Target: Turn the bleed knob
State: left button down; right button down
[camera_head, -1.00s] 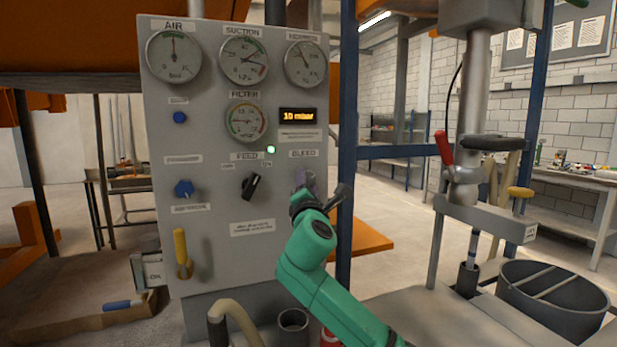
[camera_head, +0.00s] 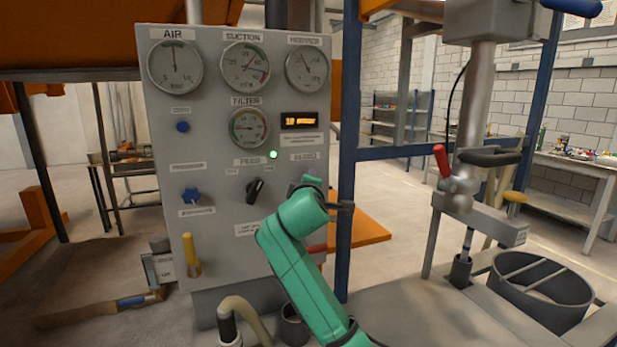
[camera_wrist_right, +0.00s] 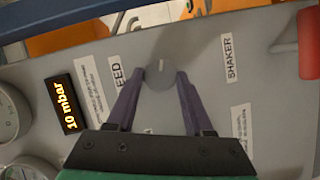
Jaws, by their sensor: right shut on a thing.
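The bleed knob (camera_wrist_right: 160,74) is a round grey knob with a pale line mark, on the grey control panel (camera_head: 215,235). In the right wrist view the two purple fingers of my right gripper (camera_wrist_right: 159,80) stand on either side of it and are closed on it. In the head view the gripper (camera_head: 311,184) is at the panel's right side, just below the BLEED label (camera_head: 303,156); my green wrist hides most of the knob there. The display (camera_head: 302,120) glows orange and reads 10 mbar in the wrist view. My left gripper is out of view.
The black feed knob (camera_head: 255,190) is just left of my right gripper. A blue post (camera_head: 347,150) stands close on its right. A blue knob (camera_head: 190,195) and yellow lever (camera_head: 190,254) are farther left.

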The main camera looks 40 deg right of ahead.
jog(key=shift+d+r+m+g+y+p, duration=0.15)
jog(key=shift+m+y+p, duration=0.45)
jog(key=shift+m+p, duration=0.5)
jog(key=shift+a+r+m+g+y+p, duration=0.15)
jog(key=shift+m+y+p, duration=0.45)
jog(key=shift+m+p, duration=0.5)
jog(key=shift+d+f+m, duration=0.1)
jog(key=shift+f+m, duration=0.05)
jog(key=shift+m, duration=0.15)
jog(key=shift+c, duration=1.5)
grip_release()
jog(key=shift+s, duration=0.1)
jog(key=b+v, duration=0.3)
jog(key=v, duration=1.1)
jog(key=shift+s+b, duration=0.15)
jog(key=shift+b, duration=0.15)
